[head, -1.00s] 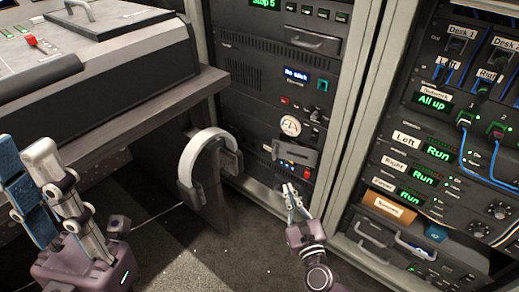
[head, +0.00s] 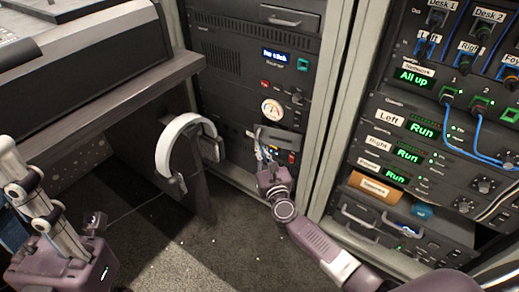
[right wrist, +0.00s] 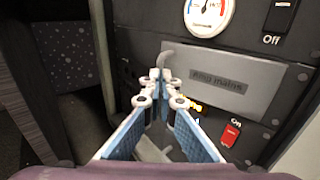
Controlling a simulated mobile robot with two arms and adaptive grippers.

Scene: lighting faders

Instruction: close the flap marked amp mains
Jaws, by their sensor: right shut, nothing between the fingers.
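The flap marked amp mains (right wrist: 222,82) is a grey plate with a worn label, low on the middle rack; in the head view it is the grey plate (head: 279,138) below the round gauge. It stands out, with a red switch (right wrist: 230,135) showing beneath it. My right gripper (right wrist: 160,75) is shut and empty, its tips at the flap's left end, by a small grey bent piece (right wrist: 166,55). I cannot tell whether they touch it. In the head view the right gripper (head: 264,155) partly hides the area below the flap. My left gripper (head: 12,185) is open, partly cut off at the left edge.
A round gauge (right wrist: 208,14) and a switch marked Off (right wrist: 283,14) sit above the flap. The right rack has cables and drawer handles (head: 360,212).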

